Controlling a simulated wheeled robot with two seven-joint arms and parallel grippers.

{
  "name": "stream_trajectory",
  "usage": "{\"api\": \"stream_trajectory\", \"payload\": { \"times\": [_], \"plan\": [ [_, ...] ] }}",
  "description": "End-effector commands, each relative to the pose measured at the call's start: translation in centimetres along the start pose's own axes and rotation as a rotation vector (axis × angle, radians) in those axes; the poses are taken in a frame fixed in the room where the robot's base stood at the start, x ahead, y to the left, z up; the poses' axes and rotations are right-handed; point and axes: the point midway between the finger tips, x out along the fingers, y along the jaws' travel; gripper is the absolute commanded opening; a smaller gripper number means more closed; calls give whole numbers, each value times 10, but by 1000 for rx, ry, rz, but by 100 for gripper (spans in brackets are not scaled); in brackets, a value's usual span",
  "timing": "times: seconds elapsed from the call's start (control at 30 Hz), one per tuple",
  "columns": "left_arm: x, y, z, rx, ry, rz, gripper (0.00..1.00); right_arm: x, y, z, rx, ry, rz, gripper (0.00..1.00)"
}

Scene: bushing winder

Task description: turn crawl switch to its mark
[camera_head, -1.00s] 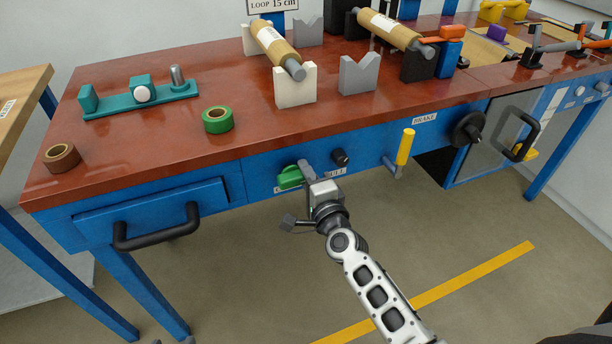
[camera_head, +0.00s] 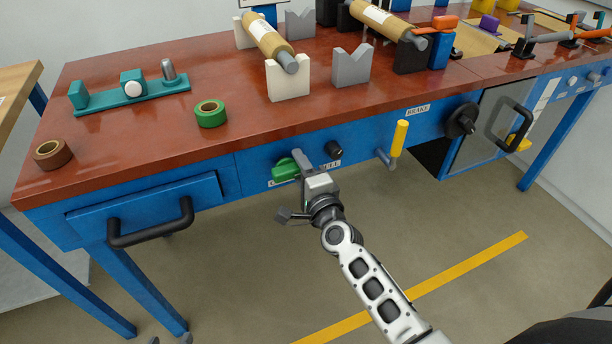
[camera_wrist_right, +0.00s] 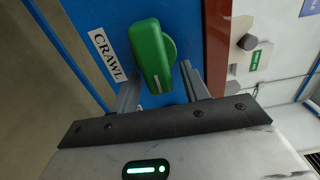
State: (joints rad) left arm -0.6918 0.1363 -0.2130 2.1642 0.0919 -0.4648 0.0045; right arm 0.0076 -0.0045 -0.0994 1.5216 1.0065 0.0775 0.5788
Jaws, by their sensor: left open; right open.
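The green crawl switch (camera_head: 284,169) is on the blue front panel below the red tabletop. It also shows in the right wrist view (camera_wrist_right: 151,52), with a pale line near its lower end and a CRAWL label (camera_wrist_right: 107,54) beside it. My right gripper (camera_head: 297,166) is open at the switch. In the right wrist view its fingers (camera_wrist_right: 160,84) stand on either side of the switch's near end, without visible grip. The switch's target mark cannot be made out. Two small grey tips at the bottom left edge appear to be my left gripper (camera_head: 170,339), open and away from the panel.
A black knob (camera_head: 334,149) and a yellow-handled brake lever (camera_head: 398,140) are right of the switch. A drawer with a black handle (camera_head: 152,222) is to the left. Green tape (camera_head: 211,114) and V-blocks stand on the tabletop. The floor in front is open.

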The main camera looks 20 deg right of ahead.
Motion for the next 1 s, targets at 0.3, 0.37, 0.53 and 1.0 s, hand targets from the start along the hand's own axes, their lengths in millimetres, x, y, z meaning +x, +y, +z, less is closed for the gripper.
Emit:
{"api": "stream_trajectory", "payload": {
  "times": [0.3,0.37,0.53,1.0],
  "plan": [
    [0,0,-1,2,-1,-1,44,-52,2,0,-1,-1,5,45],
    [0,0,-1,2,0,-1,44,-67,2,0,0,-1,5,45],
    [2,0,0,2,3,0,44,-108,2,0,-2,-1,5,45],
    [4,0,-1,-6,11,5,44,-159,0,0,1,0,1,45]
  ]
}}
